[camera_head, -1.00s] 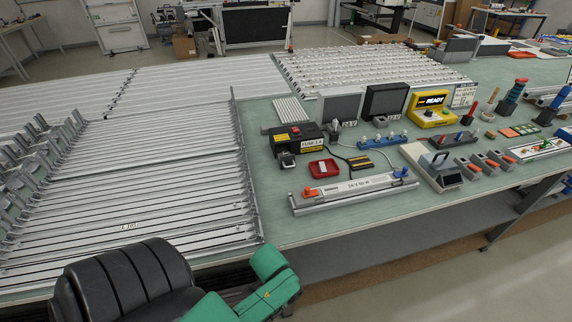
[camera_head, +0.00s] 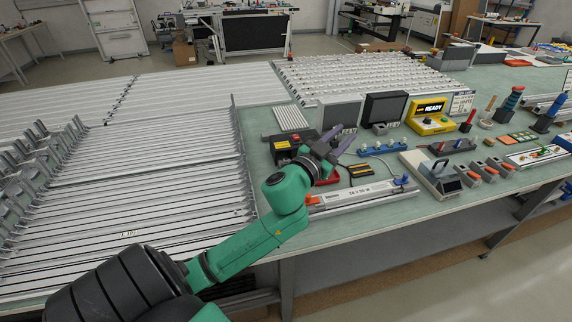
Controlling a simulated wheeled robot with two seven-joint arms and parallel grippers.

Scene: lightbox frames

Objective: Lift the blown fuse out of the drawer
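I cannot make out the blown fuse or tell whether the drawer is out. My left gripper (camera_head: 340,139) is beside the box, to its right, above the bench. Its two fingers are spread apart and point up and right in the picture, with nothing visible between them. A red tray (camera_head: 333,179) shows partly below the gripper. My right gripper is not in view.
A long light fixture (camera_head: 365,195) lies along the bench's front edge. A blue socket strip (camera_head: 383,149), a black-and-yellow block (camera_head: 361,170) and a yellow READY unit (camera_head: 428,118) stand to the right. Grey rails (camera_head: 130,210) cover the left.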

